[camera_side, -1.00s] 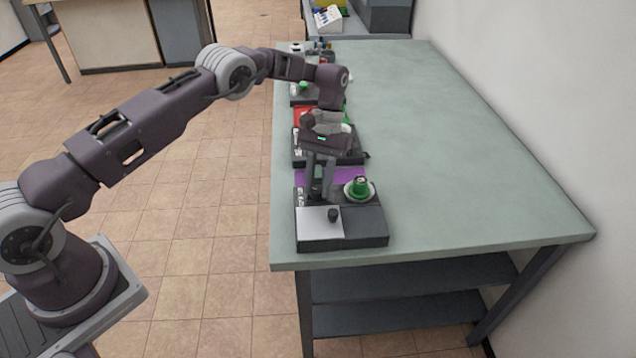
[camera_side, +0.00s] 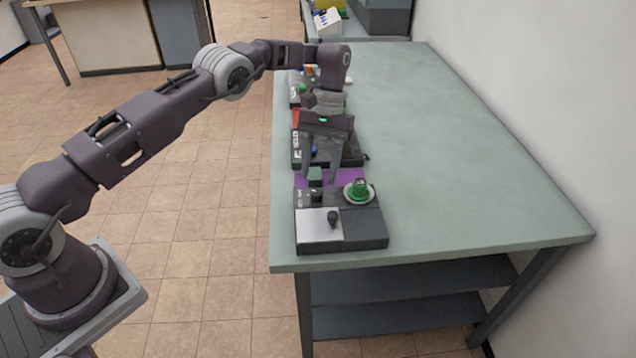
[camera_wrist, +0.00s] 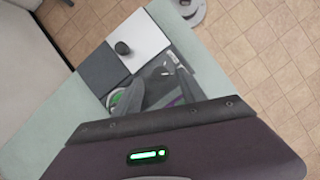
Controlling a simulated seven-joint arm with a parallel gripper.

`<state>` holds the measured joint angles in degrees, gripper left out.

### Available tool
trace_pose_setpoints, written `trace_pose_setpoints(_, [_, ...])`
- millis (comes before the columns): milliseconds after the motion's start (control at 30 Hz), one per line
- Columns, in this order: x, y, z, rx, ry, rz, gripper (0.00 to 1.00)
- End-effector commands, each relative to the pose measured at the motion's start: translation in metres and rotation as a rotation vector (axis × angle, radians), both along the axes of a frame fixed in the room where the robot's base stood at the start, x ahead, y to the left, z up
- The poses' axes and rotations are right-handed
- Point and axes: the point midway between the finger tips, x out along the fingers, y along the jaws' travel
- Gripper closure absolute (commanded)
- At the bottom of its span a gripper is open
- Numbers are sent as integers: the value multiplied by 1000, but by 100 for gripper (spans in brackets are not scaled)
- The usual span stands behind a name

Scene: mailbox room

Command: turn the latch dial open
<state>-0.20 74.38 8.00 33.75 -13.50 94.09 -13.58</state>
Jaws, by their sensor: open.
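A dark control box (camera_side: 365,229) stands at the near end of the table. I cannot tell which is the latch dial. My gripper (camera_side: 320,180) points down with its fingers apart and empty, over the back of the box, left of the green dial. In the wrist view the gripper (camera_wrist: 152,90) partly hides the green dial, and the silver-plate knob (camera_wrist: 122,48) is clear.
A purple panel (camera_side: 345,179) lies behind the dials. More dark boxes (camera_side: 352,155) stand in a row further back along the table's left edge. The table (camera_side: 460,180) is bare to the right, up to the white wall.

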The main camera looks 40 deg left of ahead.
Motion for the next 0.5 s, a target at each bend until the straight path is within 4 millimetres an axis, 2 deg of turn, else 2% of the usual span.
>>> trace_pose_setpoints(100, [1,0,29,0,-4,-1,52])
trace_pose_setpoints(200, [1,0,44,0,-3,-1,52])
trace_pose_setpoints(300, [0,-1,52,-1,-1,-1,52])
trace_pose_setpoints(500, [0,-1,54,-1,0,0,52])
